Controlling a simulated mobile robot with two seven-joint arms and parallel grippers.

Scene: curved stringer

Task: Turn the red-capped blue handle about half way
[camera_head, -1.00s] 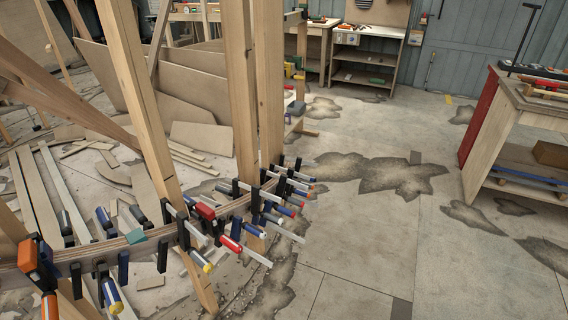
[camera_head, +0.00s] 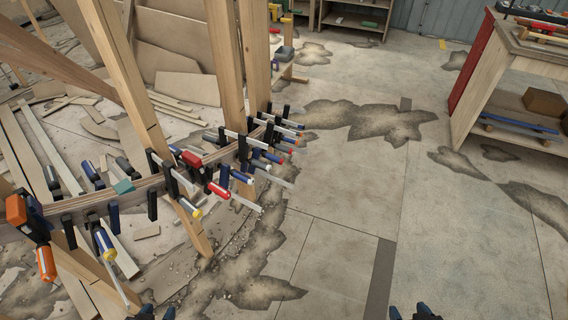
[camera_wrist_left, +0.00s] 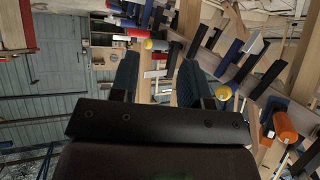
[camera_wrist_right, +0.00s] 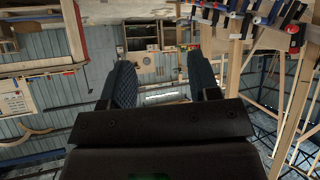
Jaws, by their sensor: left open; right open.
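Several bar clamps sit along a curved wooden stringer (camera_head: 150,187) in the head view. Among the far clamps, a small blue handle with a reddish end (camera_head: 283,148) shows; it is too small to tell its turn angle. My left gripper (camera_head: 152,312) is at the bottom edge, in front of the stringer and apart from the clamps. Its fingers are open in the left wrist view (camera_wrist_left: 157,62), with clamps beyond them. My right gripper (camera_head: 414,311) is open over bare floor, far right of the clamps.
Upright wooden posts (camera_head: 226,65) rise behind and through the stringer. Boards and offcuts lie on the floor at left. A workbench (camera_head: 480,95) stands at the right. The stained floor (camera_head: 330,230) between the stringer and workbench is clear.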

